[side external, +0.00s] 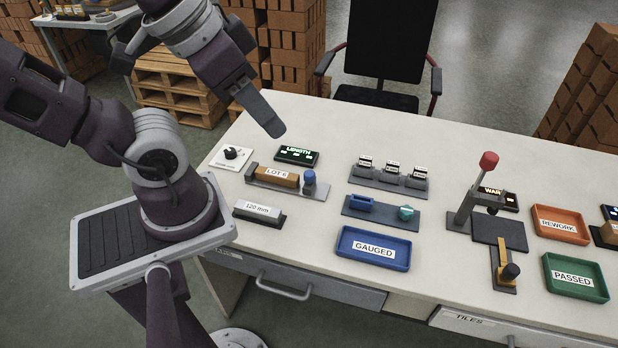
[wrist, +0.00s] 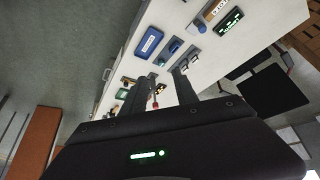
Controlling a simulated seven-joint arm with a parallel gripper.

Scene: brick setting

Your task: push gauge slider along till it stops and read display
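The gauge is a grey rail (side external: 311,189) on the bench, with a brick labelled LOT 6 (side external: 276,176) lying on it. Its slider with a blue knob (side external: 309,178) stands at the right end, close to the brick; whether they touch I cannot tell. The display (side external: 297,156) behind is headed LENGTH, with green characters too small to read; it also shows in the wrist view (wrist: 230,21). My gripper (side external: 274,130) hangs above and behind the gauge, apart from it. In the wrist view its two fingers (wrist: 163,84) are apart with nothing between them.
A dial (side external: 231,154) stands left of the display, and a 120 mm block (side external: 259,212) in front of the gauge. The blue GAUGED tray (side external: 345,262), small holders (side external: 390,183) and a red-knobbed lever press (side external: 470,205) stand to the right.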

